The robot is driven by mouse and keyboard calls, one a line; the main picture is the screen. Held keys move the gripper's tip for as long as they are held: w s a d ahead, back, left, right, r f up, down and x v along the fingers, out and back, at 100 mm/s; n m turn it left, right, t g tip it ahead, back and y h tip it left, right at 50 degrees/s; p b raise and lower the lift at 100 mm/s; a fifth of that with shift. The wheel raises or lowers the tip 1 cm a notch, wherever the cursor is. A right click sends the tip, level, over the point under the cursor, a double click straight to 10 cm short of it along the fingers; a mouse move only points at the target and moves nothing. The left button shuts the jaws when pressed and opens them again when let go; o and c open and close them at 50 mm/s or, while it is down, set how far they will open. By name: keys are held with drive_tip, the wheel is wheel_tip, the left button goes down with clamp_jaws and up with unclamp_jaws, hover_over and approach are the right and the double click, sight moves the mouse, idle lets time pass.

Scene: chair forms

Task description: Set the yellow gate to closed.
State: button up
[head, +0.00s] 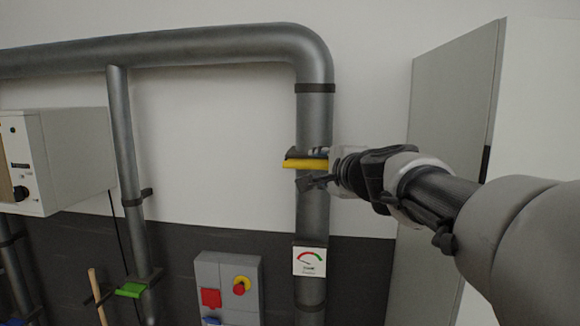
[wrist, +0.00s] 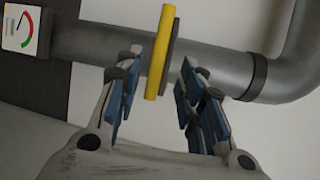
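The yellow gate (head: 303,163) is a yellow bar on a dark plate, on the thick grey vertical pipe (head: 314,215). In the head view it lies level across the pipe and sticks out to the left. It also shows in the wrist view (wrist: 160,52), crossing the pipe (wrist: 95,45). My gripper (head: 313,168) reaches in from the right at the gate. In the wrist view my gripper (wrist: 163,65) is open, with blue-padded fingers on either side of the bar and gaps visible. Whether the bar is deep between the fingers is hard to tell.
A gauge sign (head: 310,261) is on the pipe below. A grey box with red and yellow controls (head: 228,285) stands lower left. A green handle (head: 131,290) is on a thinner pipe. A tall grey cabinet (head: 447,150) stands at right, behind my arm.

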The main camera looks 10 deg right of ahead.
drive_tip(key=s, duration=0.4)
drive_tip(key=shift+d+r, duration=0.15)
drive_tip(key=shift+r, duration=0.2)
drive_tip(key=shift+f, duration=0.1)
drive_tip(key=s+a+f+n+g+y+b, duration=0.1)
drive_tip(key=s+a+f+n+g+b, duration=0.35)
drive_tip(key=f, duration=0.75)
drive_tip(key=s+a+f+n+g+y+b, duration=0.1)
drive_tip(key=s+a+f+n+b, duration=0.35)
drive_tip(key=s+f+b, duration=0.6)
drive_tip(key=s+d+f+n+g+h+b, duration=0.1)
drive_tip(key=s+f+n+g+b, duration=0.1)
drive_tip(key=s+f, duration=0.4)
drive_tip(key=s+d+f+n+g+h+b, duration=0.1)
drive_tip(key=s+f+n, duration=0.3)
drive_tip(key=f, duration=0.9)
drive_tip(key=s+d+f+n+g+h+b, duration=0.1)
drive_tip(key=s+d+f+n+g+b, duration=0.1)
drive_tip(key=s+f, duration=0.6)
wheel_tip(320, 180, down, 2)
drive_tip(key=shift+d+f+n+g+b, duration=0.1)
drive_tip(key=shift+d+n+g+b, duration=0.45)
drive_tip(key=shift+b, duration=0.4)
